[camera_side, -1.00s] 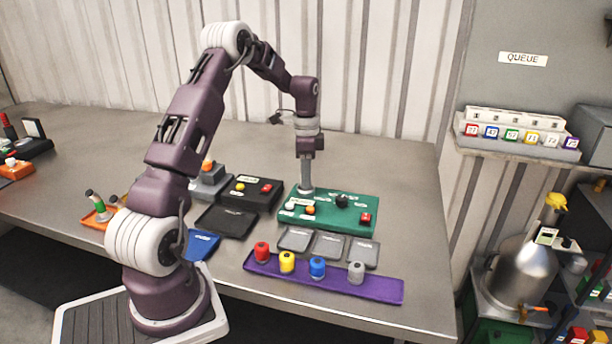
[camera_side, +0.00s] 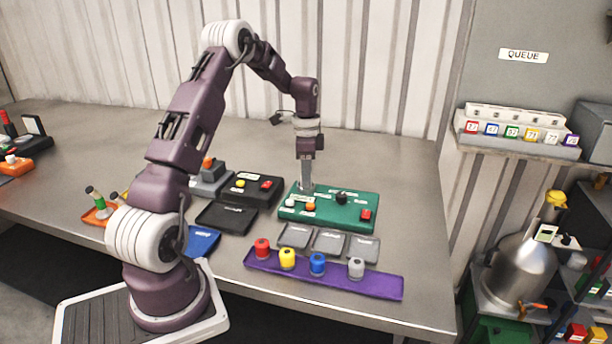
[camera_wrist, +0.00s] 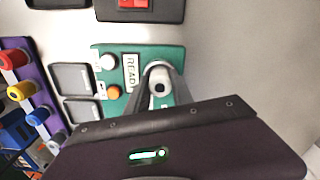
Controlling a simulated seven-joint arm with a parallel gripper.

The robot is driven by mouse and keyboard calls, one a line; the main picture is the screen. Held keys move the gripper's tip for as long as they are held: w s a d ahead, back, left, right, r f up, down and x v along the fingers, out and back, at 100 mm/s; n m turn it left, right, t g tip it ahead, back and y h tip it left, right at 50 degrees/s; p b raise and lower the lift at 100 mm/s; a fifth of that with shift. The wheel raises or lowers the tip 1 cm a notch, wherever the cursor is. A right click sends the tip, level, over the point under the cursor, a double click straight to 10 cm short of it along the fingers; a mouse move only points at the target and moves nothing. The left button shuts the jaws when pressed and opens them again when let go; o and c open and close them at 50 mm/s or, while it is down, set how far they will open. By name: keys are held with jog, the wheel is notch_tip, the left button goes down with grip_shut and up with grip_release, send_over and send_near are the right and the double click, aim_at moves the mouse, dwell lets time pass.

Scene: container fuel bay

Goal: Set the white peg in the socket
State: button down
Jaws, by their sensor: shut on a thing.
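My gripper (camera_side: 306,184) points straight down at the back left corner of the green panel (camera_side: 325,222). In the wrist view its fingers (camera_wrist: 161,88) are shut on a pale, round piece with a dark centre, which looks like the white peg (camera_wrist: 159,88). A pale round rim (camera_wrist: 158,66), which looks like the socket, shows around the peg on the panel. The fingers hide much of both, so I cannot tell how deep the peg sits. In the side view the peg is hidden by the fingers.
The panel carries a white button (camera_side: 290,203), an orange button (camera_side: 310,206), a black knob (camera_side: 341,198) and a red switch (camera_side: 366,215). In front lie grey trays (camera_side: 329,243) and a purple tray (camera_side: 385,288) with red, yellow, blue and grey pegs. A black box (camera_side: 250,190) stands to the left.

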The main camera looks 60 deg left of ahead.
jog(key=shift+s+f, duration=0.1)
jog(key=shift+f, duration=0.15)
jog(key=c, duration=1)
grip_release()
jog(key=shift+d+f, duration=0.1)
jog(key=shift+d, duration=0.05)
jog(key=shift+c, duration=0.8)
jog(key=shift+o, duration=0.6)
jog(key=shift+r, duration=4.2)
